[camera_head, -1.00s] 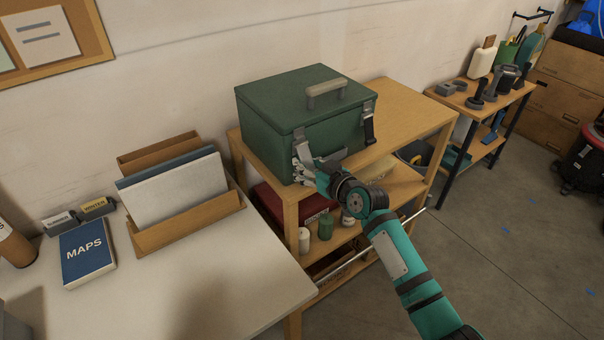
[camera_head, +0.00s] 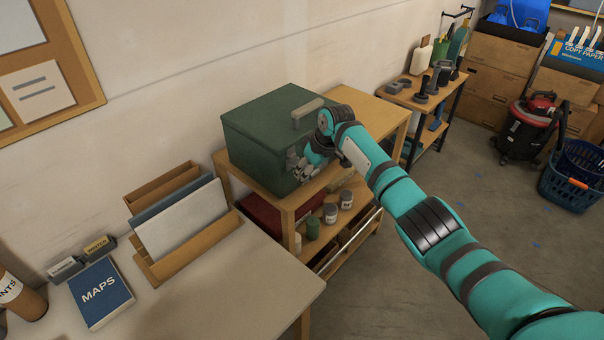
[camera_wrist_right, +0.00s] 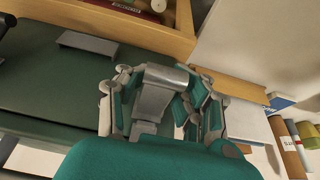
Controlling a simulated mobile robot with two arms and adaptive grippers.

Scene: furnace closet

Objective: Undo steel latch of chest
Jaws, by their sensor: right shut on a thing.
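The green chest (camera_head: 262,134) stands closed on the wooden shelf unit, with a grey handle (camera_head: 307,112) on its lid. My right gripper (camera_head: 303,164) is at the chest's front face, towards its left part. In the wrist view my right gripper (camera_wrist_right: 162,105) has its fingers on both sides of the steel latch (camera_wrist_right: 153,98) and is shut on it. In the head view the latch is mostly hidden by my gripper. The chest's other, darker latch is hidden behind my right arm. My left gripper is not in view.
The shelf unit's top (camera_head: 378,117) is bare right of the chest. Jars (camera_head: 330,212) stand on the shelf below. A white desk (camera_head: 215,290) with a file holder (camera_head: 190,245) and a blue MAPS book (camera_head: 101,291) is at the left.

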